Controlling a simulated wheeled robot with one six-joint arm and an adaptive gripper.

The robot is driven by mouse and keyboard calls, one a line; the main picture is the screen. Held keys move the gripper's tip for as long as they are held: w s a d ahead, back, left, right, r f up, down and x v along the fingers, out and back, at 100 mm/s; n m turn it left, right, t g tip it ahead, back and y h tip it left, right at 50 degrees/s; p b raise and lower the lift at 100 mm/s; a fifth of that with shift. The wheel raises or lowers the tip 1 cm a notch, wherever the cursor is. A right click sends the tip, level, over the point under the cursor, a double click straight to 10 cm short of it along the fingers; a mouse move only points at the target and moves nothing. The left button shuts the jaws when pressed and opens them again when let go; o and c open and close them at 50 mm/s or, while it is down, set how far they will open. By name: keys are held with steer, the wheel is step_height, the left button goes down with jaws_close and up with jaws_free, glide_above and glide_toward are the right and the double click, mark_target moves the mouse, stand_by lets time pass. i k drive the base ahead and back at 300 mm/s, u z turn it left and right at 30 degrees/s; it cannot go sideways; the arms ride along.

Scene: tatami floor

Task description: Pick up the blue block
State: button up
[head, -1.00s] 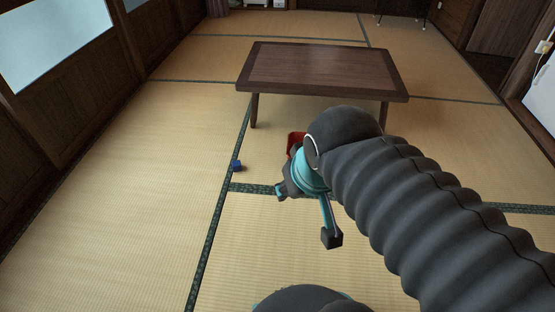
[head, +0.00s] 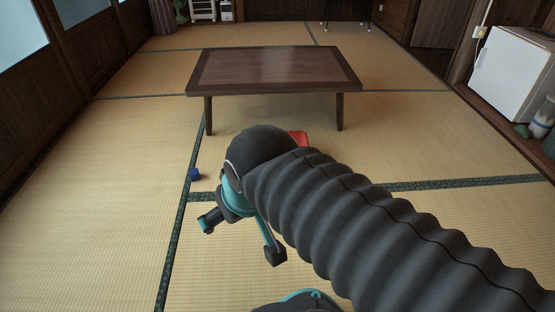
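The blue block (head: 195,174) is small and sits on the tatami floor, beside the dark green mat border, left of the middle of the head view. My gripper (head: 241,241) hangs over the floor to the lower right of the block in the picture. Its two fingers are spread wide apart, and nothing shows between them. The gripper is apart from the block. My arm hides part of the floor to the right.
A low dark wooden table (head: 272,72) stands behind the block. A red object (head: 299,138) shows partly behind my arm. A white fridge (head: 513,76) with bottles beside it is at the right wall. The floor to the left is clear.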

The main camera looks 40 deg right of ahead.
mark_target(194, 175)
steer(key=z, duration=0.7)
steer(key=k, duration=0.25)
steer(key=u, duration=1.6)
steer(key=i, duration=1.8)
steer(key=z, duration=0.9)
